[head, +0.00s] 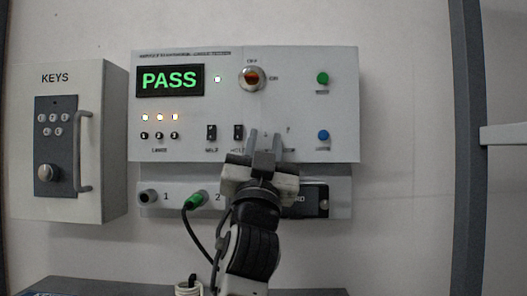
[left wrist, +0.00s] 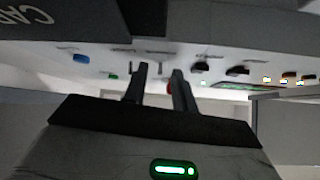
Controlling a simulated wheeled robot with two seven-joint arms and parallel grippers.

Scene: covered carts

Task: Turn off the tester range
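The tester panel (head: 300,120) is a light grey box on the wall with a green PASS display (head: 170,80). My left gripper (head: 266,143) is in front of the panel's lower middle, below the switch in the picture. Its fingers stand apart with nothing visible between them, also in the left wrist view (left wrist: 158,70). There a reddish bit, probably the switch, shows partly behind one finger. My right gripper is not in view.
A green button (head: 322,78) and a blue button (head: 322,135) are at the panel's right. A green plug (head: 196,200) with a black cable is on the lower strip. The KEYS box (head: 70,205) with a handle stands left. Bare wall lies right.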

